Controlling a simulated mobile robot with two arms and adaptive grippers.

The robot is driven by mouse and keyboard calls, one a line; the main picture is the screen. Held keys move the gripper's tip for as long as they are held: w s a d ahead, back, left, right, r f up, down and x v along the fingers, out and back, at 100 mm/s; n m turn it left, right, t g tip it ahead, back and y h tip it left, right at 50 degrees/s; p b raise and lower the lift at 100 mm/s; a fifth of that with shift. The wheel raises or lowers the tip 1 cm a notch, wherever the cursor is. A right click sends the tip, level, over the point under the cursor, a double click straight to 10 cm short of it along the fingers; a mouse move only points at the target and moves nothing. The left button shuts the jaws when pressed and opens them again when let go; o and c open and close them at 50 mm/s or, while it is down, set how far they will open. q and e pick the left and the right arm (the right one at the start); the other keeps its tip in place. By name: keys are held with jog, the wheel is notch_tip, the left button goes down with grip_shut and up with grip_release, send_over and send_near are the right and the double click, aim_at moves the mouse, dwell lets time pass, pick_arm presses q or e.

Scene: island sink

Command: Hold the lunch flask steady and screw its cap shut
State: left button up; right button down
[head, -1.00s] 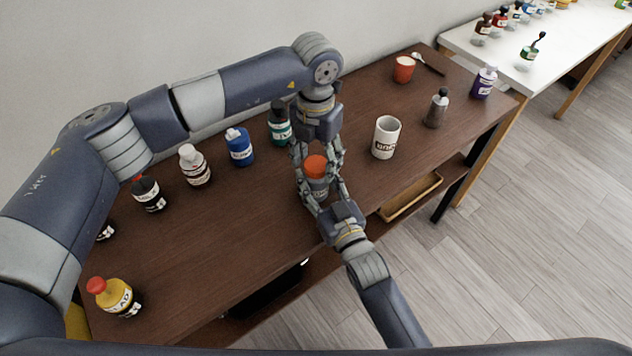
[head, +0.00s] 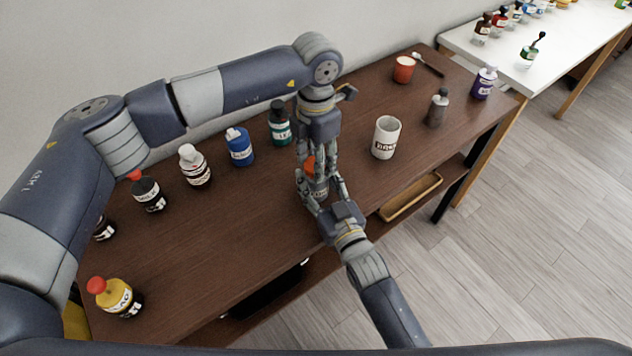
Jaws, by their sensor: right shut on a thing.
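The lunch flask (head: 318,187) stands upright near the front edge of the brown table, mostly hidden by my grippers. Its orange-red cap (head: 309,166) is on top, partly covered by a finger of my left gripper. My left gripper (head: 312,176) points straight down from above, its fingers around the cap. Whether they press on the cap is hidden. My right gripper (head: 320,198) comes from the front right and is shut on the flask's body, low down.
Behind and left stand a green bottle (head: 279,123), a blue bottle (head: 239,147), a white bottle (head: 195,167) and a black bottle (head: 149,193). A white mug (head: 386,138) and a grey bottle (head: 437,107) stand to the right.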

pick_arm(q)
jog(key=o, duration=0.3)
jog(key=shift+o, duration=0.2)
jog(key=shift+r, duration=2.3)
jog(key=shift+c, duration=0.4)
notch_tip(320, 180, up, 3)
jog(key=shift+w+f, duration=0.1)
jog(key=shift+f, duration=0.05)
jog(key=shift+r, duration=0.4)
